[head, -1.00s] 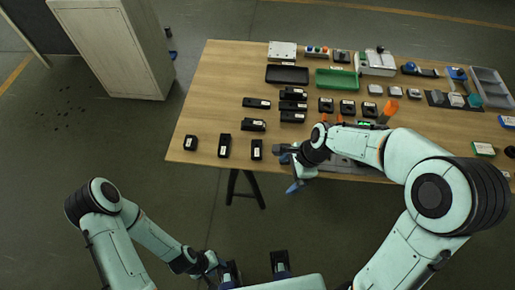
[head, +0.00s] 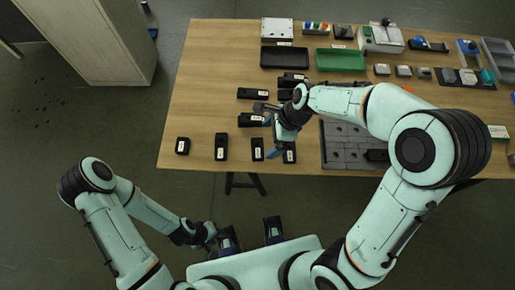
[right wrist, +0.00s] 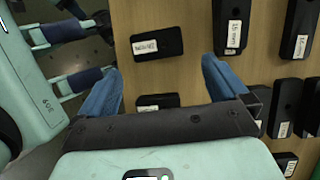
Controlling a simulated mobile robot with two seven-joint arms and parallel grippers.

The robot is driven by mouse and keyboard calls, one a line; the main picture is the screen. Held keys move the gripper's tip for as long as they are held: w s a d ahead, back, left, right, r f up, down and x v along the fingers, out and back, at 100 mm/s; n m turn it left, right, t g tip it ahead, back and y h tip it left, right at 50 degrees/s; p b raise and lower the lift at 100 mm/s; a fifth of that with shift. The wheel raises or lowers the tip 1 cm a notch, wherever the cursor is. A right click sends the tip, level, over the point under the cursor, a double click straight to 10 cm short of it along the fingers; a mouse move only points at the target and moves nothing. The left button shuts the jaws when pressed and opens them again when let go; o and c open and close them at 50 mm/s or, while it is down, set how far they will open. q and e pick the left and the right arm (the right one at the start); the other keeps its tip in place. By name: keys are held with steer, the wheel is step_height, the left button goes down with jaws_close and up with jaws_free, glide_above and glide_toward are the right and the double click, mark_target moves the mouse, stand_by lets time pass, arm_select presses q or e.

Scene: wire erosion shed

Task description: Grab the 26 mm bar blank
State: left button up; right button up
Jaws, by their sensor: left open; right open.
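Several black labelled blocks lie on the wooden table; the labels are too small to read surely, so I cannot tell which is the 26 mm bar blank. In the head view, single blocks lie near the front edge at left (head: 183,146), middle (head: 221,147) and right (head: 257,149). My right gripper (head: 270,134) is over the front of the table among the blocks, open and empty. In the right wrist view, its blue fingers (right wrist: 161,66) stand apart, with one labelled block (right wrist: 157,43) beyond the gap and another (right wrist: 155,102) between them. My left gripper (head: 211,234) is open, low before the table.
A black tray (head: 285,57) and a green tray (head: 340,60) lie at the back. A grey slotted plate (head: 344,150) lies right of the right gripper, partly under my arm. A cabinet (head: 85,40) stands left of the table. The table's left middle is clear.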

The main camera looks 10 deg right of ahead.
mark_target(258, 148)
steer(key=shift+x, duration=0.75)
steer(key=b+x, duration=0.1)
steer(key=x, duration=0.4)
steer(key=shift+a+b, duration=0.35)
steer(key=shift+a, duration=0.05)
steer(key=shift+r, duration=0.1)
steer(key=c, duration=1.5)
